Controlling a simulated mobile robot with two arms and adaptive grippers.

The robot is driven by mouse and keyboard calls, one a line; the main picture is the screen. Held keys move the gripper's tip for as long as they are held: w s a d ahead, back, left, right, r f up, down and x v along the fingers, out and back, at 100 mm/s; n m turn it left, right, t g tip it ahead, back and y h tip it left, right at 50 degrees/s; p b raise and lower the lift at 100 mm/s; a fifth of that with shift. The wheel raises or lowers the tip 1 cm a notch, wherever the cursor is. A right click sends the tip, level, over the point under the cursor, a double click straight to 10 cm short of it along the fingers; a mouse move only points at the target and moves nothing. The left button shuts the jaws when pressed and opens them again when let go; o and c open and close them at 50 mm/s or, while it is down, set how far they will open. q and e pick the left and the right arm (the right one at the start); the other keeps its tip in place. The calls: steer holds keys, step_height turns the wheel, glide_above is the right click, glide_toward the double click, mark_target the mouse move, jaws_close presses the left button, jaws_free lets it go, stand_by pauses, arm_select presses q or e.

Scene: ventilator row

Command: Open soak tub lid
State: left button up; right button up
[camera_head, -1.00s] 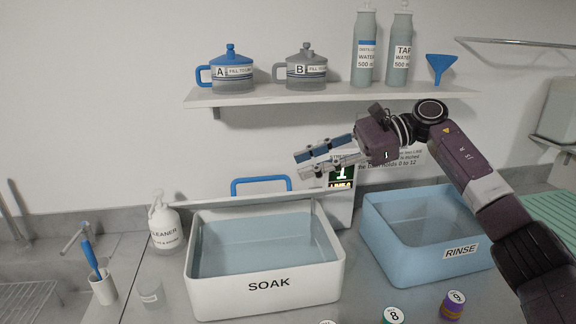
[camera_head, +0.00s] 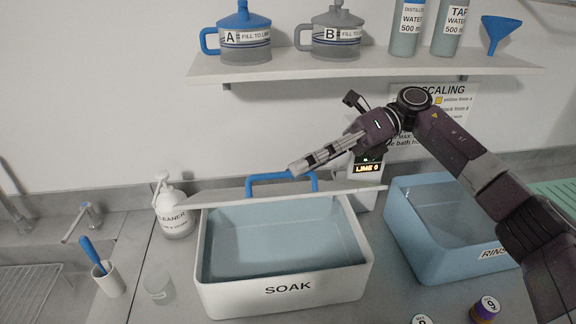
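The white soak tub (camera_head: 285,290) stands on the counter at centre, with greenish-blue liquid (camera_head: 285,240) showing through its open top. Its lid (camera_head: 345,190) is a thin pale slab, seen almost edge-on along the tub's rear rim. A blue handle (camera_head: 262,178) stands up from the lid. My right gripper (camera_head: 298,168) comes in from the right, its fingertips at the right part of the handle. The fingers overlap in this view, so I cannot tell whether they are open or touching the handle. My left gripper is not in view.
A blue rinse tub (camera_head: 425,238) stands to the right and a cleaner bottle (camera_head: 172,212) to the left. A small display (camera_head: 367,168) is behind the lid's right end. A shelf (camera_head: 365,66) with jugs and bottles hangs above. Numbered jars (camera_head: 486,308) sit at front right.

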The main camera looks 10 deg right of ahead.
mark_target(288, 174)
steer(key=p+x, duration=0.1)
steer(key=x, duration=0.2)
steer(key=shift+w+a+f, duration=0.1)
steer(key=shift+c, duration=0.3)
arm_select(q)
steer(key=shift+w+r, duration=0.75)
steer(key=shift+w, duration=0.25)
arm_select(e)
jaws_close()
